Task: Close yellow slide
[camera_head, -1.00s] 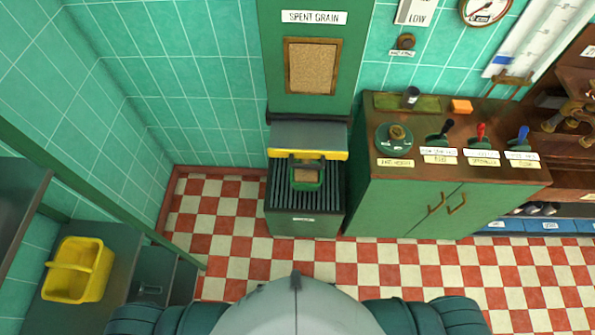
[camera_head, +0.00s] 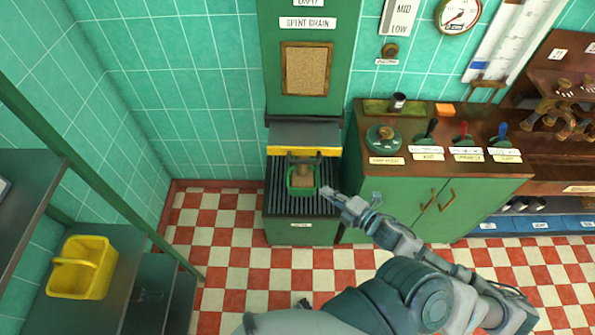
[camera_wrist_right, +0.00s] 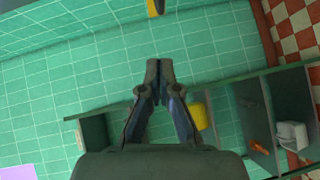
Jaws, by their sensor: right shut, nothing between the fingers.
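The yellow slide (camera_head: 304,151) is a yellow-edged bar at the foot of the grey hood, below the spent grain window (camera_head: 306,68). A small green box of brown grain (camera_head: 302,181) stands on the dark grate (camera_head: 280,200) just under it. My right gripper (camera_head: 328,192) is shut and empty, to the right of the green box and lower than the slide in the picture, apart from the slide. Its closed fingertips (camera_wrist_right: 160,66) show in the right wrist view, with a yellow and dark piece at the top edge that I cannot identify surely. My left gripper is out of view.
A green cabinet (camera_head: 430,210) with levers and a round green lid stands right of the grate unit. A yellow basket (camera_head: 83,268) sits on a dark shelf at lower left. A green post slants down at left. Checkered floor lies open in front.

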